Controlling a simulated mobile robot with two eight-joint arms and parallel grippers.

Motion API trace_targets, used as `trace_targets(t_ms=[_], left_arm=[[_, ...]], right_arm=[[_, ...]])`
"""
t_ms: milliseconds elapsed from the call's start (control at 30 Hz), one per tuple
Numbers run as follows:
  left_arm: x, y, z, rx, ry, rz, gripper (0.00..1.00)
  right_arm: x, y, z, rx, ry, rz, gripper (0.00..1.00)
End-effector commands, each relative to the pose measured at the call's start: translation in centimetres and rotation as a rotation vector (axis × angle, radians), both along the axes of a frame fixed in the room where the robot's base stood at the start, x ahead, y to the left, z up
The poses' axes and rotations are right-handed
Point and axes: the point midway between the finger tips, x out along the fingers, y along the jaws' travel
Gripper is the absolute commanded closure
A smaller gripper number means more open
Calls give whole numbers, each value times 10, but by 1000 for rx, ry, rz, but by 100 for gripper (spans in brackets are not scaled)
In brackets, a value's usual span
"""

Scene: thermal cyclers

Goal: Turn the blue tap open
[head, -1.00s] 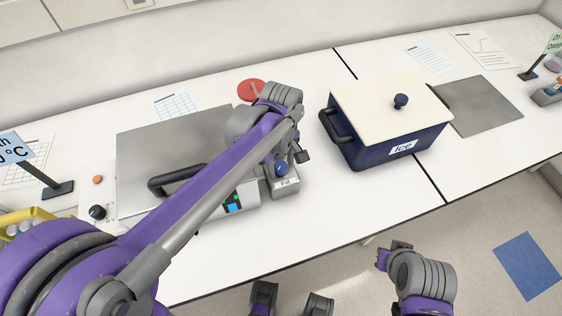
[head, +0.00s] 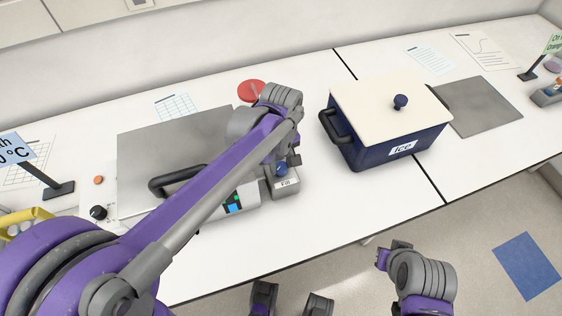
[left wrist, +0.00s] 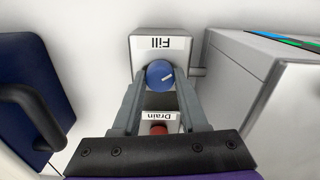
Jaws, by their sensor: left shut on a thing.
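The blue tap (head: 281,169) is a round knob on a grey block (head: 285,188) labelled "Fill", at the right side of a lidded bath. In the head view my left gripper (head: 284,160) is partly hidden behind my arm. A red knob (left wrist: 158,128) labelled "Drain" shows between the fingers, partly covered. My right arm shows at the lower right, its fingers not clear.
The bath's grey lid (head: 165,140) has a black handle. A dark blue ice box (head: 375,150) with a cream lid stands right of the tap, with a gap between. A red disc (head: 250,90) lies behind. The bench front is clear.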

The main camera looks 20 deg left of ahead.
Motion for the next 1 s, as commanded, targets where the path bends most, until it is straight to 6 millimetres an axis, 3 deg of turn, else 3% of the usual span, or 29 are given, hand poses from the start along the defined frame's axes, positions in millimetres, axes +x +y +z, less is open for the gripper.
trace_targets(t_ms=[1000], left_arm=[[0, 1, 0, -1, 1, -906, 100]], right_arm=[[1, 0, 12, 0, -4, 0, 100]])
